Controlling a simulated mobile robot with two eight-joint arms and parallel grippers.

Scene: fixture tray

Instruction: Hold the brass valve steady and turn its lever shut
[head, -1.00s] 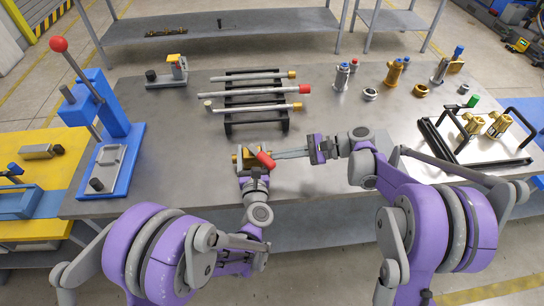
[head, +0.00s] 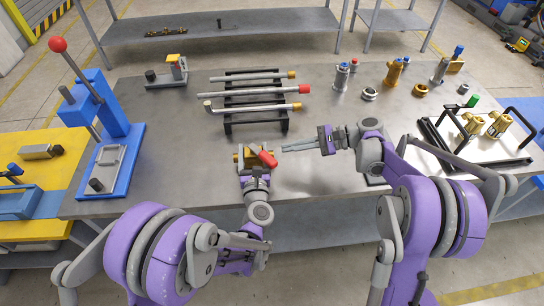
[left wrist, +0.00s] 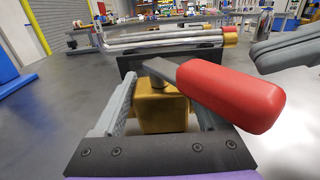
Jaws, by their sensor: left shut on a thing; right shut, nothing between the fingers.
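The brass valve (head: 238,158) is near the table's front edge, with a red-handled lever (head: 267,159) on top. My left gripper (head: 254,169) is shut on the valve's body, and the left wrist view shows its fingers on both sides of the brass block (left wrist: 163,110). In that view the red lever handle (left wrist: 235,93) slants across toward the lower right and hides part of the valve top. My right gripper (head: 284,148) is shut and empty, its fingertips just right of the lever. Its grey fingers also show at the upper right in the left wrist view (left wrist: 288,50), apart from the handle.
A black rack (head: 228,127) with several metal rods stands behind the valve. A blue lever press (head: 120,122) is at the left. Brass and steel fittings (head: 392,76) stand at the back right, and a black-handled tray (head: 440,148) at the right. The table between is clear.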

